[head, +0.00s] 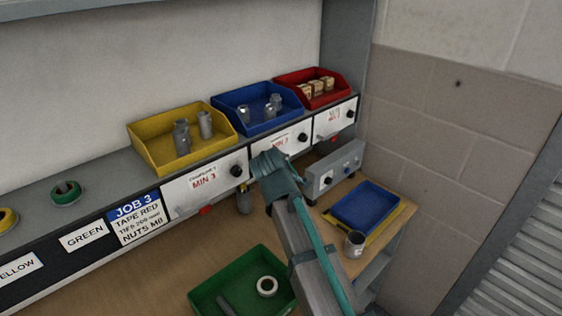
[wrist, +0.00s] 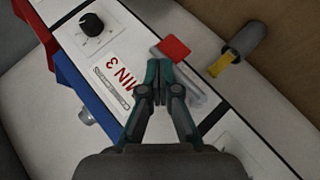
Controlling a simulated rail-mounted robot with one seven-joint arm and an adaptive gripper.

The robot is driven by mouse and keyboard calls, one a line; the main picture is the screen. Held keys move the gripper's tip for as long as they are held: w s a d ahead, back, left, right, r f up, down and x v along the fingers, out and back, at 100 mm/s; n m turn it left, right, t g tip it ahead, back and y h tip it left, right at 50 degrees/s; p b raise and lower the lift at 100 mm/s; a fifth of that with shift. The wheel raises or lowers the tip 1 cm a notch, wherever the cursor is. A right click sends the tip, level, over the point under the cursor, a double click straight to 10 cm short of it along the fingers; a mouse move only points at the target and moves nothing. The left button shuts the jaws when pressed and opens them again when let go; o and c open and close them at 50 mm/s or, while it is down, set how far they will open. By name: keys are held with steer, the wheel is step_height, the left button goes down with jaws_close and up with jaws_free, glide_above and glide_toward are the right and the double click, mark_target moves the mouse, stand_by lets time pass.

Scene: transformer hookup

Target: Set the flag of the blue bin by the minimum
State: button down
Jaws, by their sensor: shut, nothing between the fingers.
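The blue bin (head: 262,122) stands on the shelf between the yellow and red bins, with several metal parts in it. Its side also shows in the wrist view (wrist: 88,82). Its white front panel (head: 287,137) carries a card (wrist: 122,82) reading MIN 3 and a black knob (wrist: 92,25). In the wrist view a red flag (wrist: 173,48) is at the panel's lower edge beside a pale grey strip. My gripper (wrist: 157,83) is shut and empty, its tips over the panel between card and flag; I cannot tell if they touch. In the head view my gripper (head: 268,165) hides the flag.
Yellow bin (head: 152,150) and red bin (head: 341,92) flank the blue one. A grey-and-yellow handle (wrist: 243,45) hangs near the flag. Below are a switch box (head: 335,172), a blue tray (head: 366,207), a metal cup (head: 355,245) and a green tray (head: 205,300).

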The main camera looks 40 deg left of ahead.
steer(key=s+d+r, duration=0.2)
steer(key=d+r, duration=0.6)
steer(key=r, duration=0.4)
steer(key=w+d+f+m+g+h, duration=0.1)
steer(key=w+d+f+m+h, duration=0.3)
steer(key=d+f, duration=0.6)
steer(key=w+d+f+m+g, duration=0.1)
steer(key=w+d+f+m, duration=0.1)
steer(key=w+d+f, duration=0.8)
steer(key=s+d+f+m+g+h, duration=0.1)
steer(key=s+d+f+m+g, duration=0.25)
steer(key=d+f, duration=0.85)
steer(key=s+d+f+m+g+h, duration=0.15)
steer(key=s+d+f+m, duration=0.35)
steer(key=d+f, duration=0.7)
steer(key=s+d+f+m+g, duration=0.3)
steer(key=s+d+f+m, duration=0.1)
steer(key=s+d+f, duration=0.55)
steer(key=s+f+g, duration=0.2)
steer(key=s+f, duration=0.4)
steer(key=s, duration=0.3)
steer(key=s+f+g+b, duration=0.1)
steer(key=s+f+g, duration=0.1)
steer(key=s+f, duration=0.4)
steer(key=s+f+g, duration=0.2)
steer(key=s+f, duration=0.4)
steer(key=s, duration=0.8)
steer(key=shift+a+f+g+y, duration=0.2)
steer(key=shift+f+g+y, duration=0.1)
steer(key=shift+y, duration=0.15)
